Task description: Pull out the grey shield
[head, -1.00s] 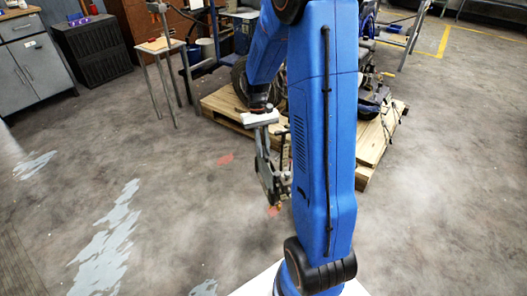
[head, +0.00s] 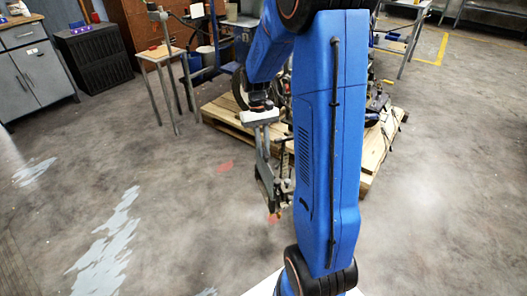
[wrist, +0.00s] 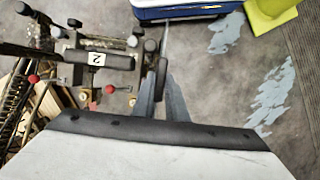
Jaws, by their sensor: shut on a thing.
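My gripper (wrist: 157,65) shows in the wrist view with its two grey fingers close together on a thin grey plate edge (wrist: 166,32). This looks like the grey shield seen nearly edge-on; its broad face is hidden from this camera. In the head view my gripper (head: 262,150) hangs downward left of my blue arm, in front of the machine on the pallet. Grey parts hang below the white wrist piece, and I cannot separate shield from fingers there. In the wrist view the machine's frame (wrist: 98,60), with a label "2", lies left of the fingers.
The machine stands on a wooden pallet (head: 222,112), partly hidden by my arm. Rods, springs and a red knob (wrist: 110,88) lie left of the gripper. A blue and white box (wrist: 180,10) and a yellow-green object (wrist: 268,18) are beyond. Floor at the left is open.

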